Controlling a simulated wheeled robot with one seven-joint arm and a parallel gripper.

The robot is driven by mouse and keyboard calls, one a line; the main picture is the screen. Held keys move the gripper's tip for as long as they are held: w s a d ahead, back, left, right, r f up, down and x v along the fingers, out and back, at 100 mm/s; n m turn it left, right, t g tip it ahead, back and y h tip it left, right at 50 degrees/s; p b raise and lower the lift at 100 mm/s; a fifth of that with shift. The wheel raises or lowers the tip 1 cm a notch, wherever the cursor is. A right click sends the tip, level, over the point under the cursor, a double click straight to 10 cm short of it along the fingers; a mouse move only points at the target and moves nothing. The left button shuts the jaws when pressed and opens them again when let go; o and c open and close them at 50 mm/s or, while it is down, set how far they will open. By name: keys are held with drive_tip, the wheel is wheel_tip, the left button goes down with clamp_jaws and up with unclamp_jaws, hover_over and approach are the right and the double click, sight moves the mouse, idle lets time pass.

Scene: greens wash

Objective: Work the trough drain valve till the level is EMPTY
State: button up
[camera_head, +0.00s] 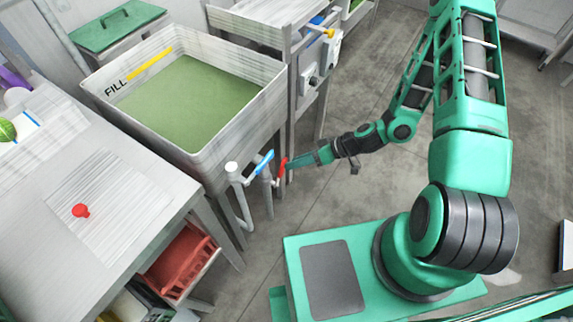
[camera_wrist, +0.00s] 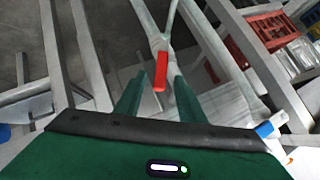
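The trough (camera_head: 225,55) is a pale, square-walled basin with a flat green surface inside. That surface lies below a yellow bar (camera_head: 150,64) on the inner wall, beside the word FILL. Pipes at its front right corner carry a blue lever (camera_head: 264,162) and a red lever (camera_head: 282,168); no label shows which is the drain valve. My gripper (camera_head: 303,160) is at the red lever. In the wrist view my gripper (camera_wrist: 160,92) is open, with the red lever (camera_wrist: 160,70) between and just beyond its fingertips. Contact cannot be told. The blue lever (camera_wrist: 266,129) is at right.
A table (camera_head: 140,200) with a red knob-like piece (camera_head: 81,211) stands at left, with a red crate (camera_head: 180,262) below. A grey stand (camera_head: 300,60) with a yellow-handled tap (camera_head: 321,30) is behind the valves. Floor (camera_head: 375,175) right of the levers is clear.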

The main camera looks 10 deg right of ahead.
drive_tip(key=shift+v, duration=2.3)
